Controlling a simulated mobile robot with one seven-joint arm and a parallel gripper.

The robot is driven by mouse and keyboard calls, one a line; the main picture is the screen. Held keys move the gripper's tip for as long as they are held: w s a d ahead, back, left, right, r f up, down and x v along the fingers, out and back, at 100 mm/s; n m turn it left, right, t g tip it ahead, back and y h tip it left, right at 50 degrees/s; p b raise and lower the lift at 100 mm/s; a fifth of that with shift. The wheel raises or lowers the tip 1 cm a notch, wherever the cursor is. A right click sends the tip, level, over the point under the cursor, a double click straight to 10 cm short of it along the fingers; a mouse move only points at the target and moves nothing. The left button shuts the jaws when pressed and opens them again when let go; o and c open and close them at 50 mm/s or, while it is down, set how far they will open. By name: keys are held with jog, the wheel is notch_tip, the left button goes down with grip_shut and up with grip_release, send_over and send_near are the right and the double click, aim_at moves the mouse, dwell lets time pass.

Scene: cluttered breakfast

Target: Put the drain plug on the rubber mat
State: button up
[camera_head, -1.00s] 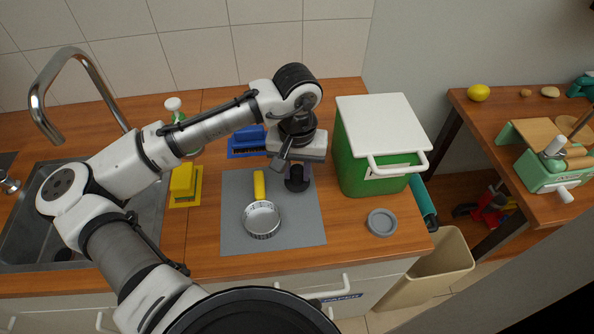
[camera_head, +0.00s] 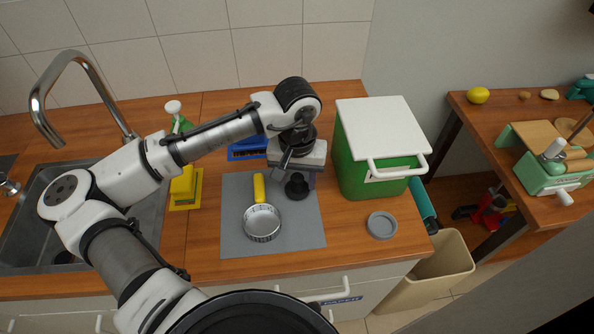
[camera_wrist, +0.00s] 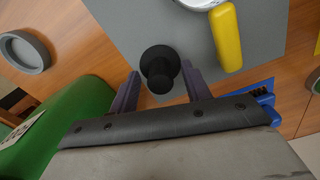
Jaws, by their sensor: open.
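The drain plug (camera_head: 297,187) is black, with a round flange and a knob. It stands on the grey rubber mat (camera_head: 235,200), near the mat's right side. My gripper (camera_head: 299,174) is open just above and behind the plug. In the wrist view the plug (camera_wrist: 159,66) shows between and just beyond the tips of my two purple-grey fingers (camera_wrist: 161,78), with a gap on each side. It stands apart from both fingers there.
A pan with a yellow handle (camera_head: 260,190) lies on the mat, left of the plug. A green bin with white lid (camera_head: 382,125) stands close on the right. A grey round dish (camera_head: 381,225), yellow sponge (camera_head: 183,185) and blue brush (camera_head: 247,150) are nearby.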

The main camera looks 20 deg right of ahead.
aim_at(297, 178)
notch_tip(297, 178, up, 12)
jog(key=b, duration=0.2)
jog(key=shift+r, duration=0.15)
dwell(0.5)
